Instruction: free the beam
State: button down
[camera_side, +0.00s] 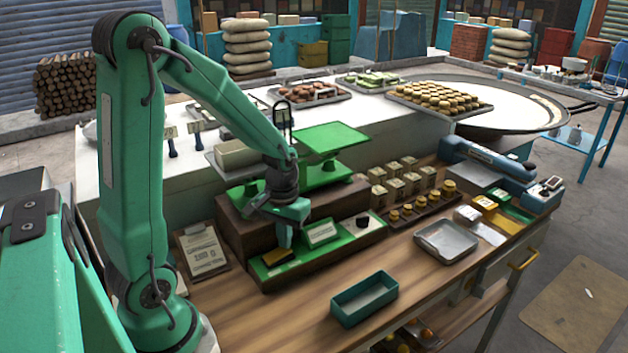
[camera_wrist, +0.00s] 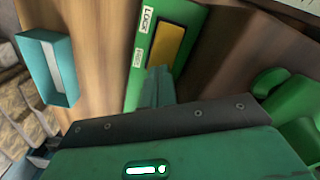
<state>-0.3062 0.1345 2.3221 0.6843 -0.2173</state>
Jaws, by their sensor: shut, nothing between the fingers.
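A green balance scale stands on a dark wooden block (camera_side: 235,235); its right pan (camera_side: 330,138) is empty. A pale block (camera_side: 236,153) rests on its left side. The beam is mostly hidden behind my arm. A green panel (camera_side: 345,240) lies along the block's front. Its left end holds a brass-yellow plate (camera_side: 280,256), which the wrist view shows as a yellow strip (camera_wrist: 167,47) beside a white LOCK label (camera_wrist: 147,20). My gripper (camera_side: 286,243) is shut and empty, fingers pointing down by the plate. In the wrist view its fingertips (camera_wrist: 157,75) overlap the plate's near end; I cannot tell contact.
A teal open tray (camera_side: 365,298) and a metal tray (camera_side: 446,240) stand on the wooden counter. Brass weights (camera_side: 420,208) stand in a rack at right, with several pale blocks behind. A clipboard (camera_side: 203,250) lies left of the block. Counter front left is clear.

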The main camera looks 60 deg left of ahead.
jog(key=shift+f, duration=0.5)
dwell(0.5)
jog(key=shift+r, duration=3.5)
jog(key=shift+r, duration=0.1)
jog(key=s+d+r+m+t, duration=0.5)
jog(key=d+r, duration=0.4)
jog(key=r, duration=0.2)
jog(key=shift+s+d+m+t, duration=0.25)
jog(key=shift+s+m, duration=0.25)
jog(key=shift+s, duration=0.7)
